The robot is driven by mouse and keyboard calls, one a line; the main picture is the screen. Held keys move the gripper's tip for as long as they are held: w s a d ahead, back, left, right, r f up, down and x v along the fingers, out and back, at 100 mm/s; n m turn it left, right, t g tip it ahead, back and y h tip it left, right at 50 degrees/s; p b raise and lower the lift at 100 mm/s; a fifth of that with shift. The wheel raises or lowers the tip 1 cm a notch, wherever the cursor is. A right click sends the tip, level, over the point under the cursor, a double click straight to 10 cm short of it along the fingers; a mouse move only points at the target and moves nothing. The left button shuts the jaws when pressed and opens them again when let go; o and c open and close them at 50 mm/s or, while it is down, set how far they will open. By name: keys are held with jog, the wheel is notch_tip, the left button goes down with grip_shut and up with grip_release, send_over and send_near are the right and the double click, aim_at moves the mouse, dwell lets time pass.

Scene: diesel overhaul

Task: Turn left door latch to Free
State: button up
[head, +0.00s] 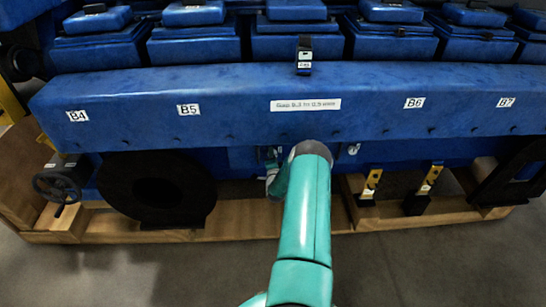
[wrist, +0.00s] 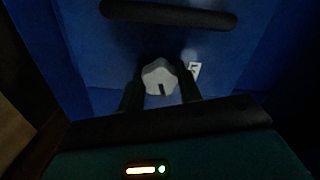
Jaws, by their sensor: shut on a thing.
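The left door latch (wrist: 159,76) is a pale grey knob with a dark mark on its lower edge, on a blue panel in the wrist view. My gripper (wrist: 161,88) is shut on it, with one dark finger on each side of the knob. In the head view my teal arm reaches under the blue ledge and the gripper end is mostly hidden behind it. A small white label (wrist: 195,69) sits right of the knob. Its character is partly hidden by the finger, so I cannot read the latch position.
A black bar handle (wrist: 170,14) crosses the panel above the knob. The long blue ledge (head: 230,92) overhangs the work spot. A second light latch (head: 352,149) shows right of my arm. Wooden framing (head: 120,236), a black handwheel (head: 57,189) and yellow-black posts (head: 430,181) stand low down.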

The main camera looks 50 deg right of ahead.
jog(key=shift+m, duration=1.7)
jog(key=o, duration=1)
jog(key=v, duration=1.3)
jog(key=shift+s+a, duration=0.3)
